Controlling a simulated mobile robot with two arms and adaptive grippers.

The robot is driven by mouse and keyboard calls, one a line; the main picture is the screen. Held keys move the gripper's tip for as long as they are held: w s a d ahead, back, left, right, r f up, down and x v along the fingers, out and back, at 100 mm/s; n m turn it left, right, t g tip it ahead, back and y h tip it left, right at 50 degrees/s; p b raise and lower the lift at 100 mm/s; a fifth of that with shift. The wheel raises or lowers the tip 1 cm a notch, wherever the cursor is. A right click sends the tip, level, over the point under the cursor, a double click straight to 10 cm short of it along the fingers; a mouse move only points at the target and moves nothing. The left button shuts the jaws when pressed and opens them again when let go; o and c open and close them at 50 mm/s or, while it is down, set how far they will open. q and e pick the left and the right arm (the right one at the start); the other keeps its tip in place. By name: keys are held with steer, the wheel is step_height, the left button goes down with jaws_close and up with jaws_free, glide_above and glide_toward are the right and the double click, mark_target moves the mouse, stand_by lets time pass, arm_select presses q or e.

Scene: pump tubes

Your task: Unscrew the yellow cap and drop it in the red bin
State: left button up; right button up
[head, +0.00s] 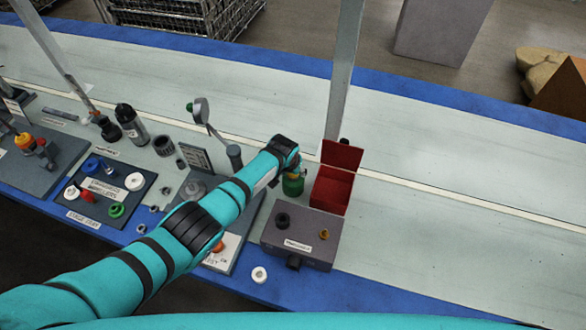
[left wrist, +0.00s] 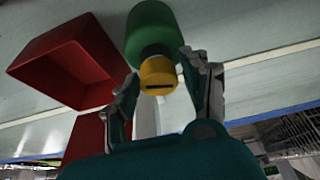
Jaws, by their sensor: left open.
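A green bottle (head: 292,187) stands just left of the open red bin (head: 330,191) in the head view. My left gripper (head: 291,166) is over the top of the bottle. In the left wrist view the yellow cap (left wrist: 157,74), with a dark slot, sits on the end of the green bottle (left wrist: 152,30). The open fingers of my left gripper (left wrist: 163,80) are on either side of the cap; whether they touch it I cannot tell. The red bin also shows in the left wrist view (left wrist: 70,57). My right gripper is not in view.
A grey box (head: 301,252) with knobs stands in front of the bin. A white ring (head: 259,274) lies near the blue front edge. Boards with several coloured parts (head: 105,185) and a lever (head: 203,112) are to the left. The table right of the bin is clear.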

arm_select(q)
steer(key=m+h+b, duration=0.1)
steer(key=m, duration=0.3)
steer(key=shift+g, duration=0.4)
steer(key=m+b, duration=0.1)
steer(key=m+h+b, duration=0.1)
steer(key=shift+w+f+g+b, duration=0.1)
steer(key=shift+f+g+b, duration=0.2)
steer(key=shift+b, duration=0.1)
steer(key=shift+r+m+b, duration=0.2)
steer(key=shift+m+b, duration=0.2)
steer(key=shift+m, duration=0.4)
steer(key=shift+r, duration=0.1)
jaws_close()
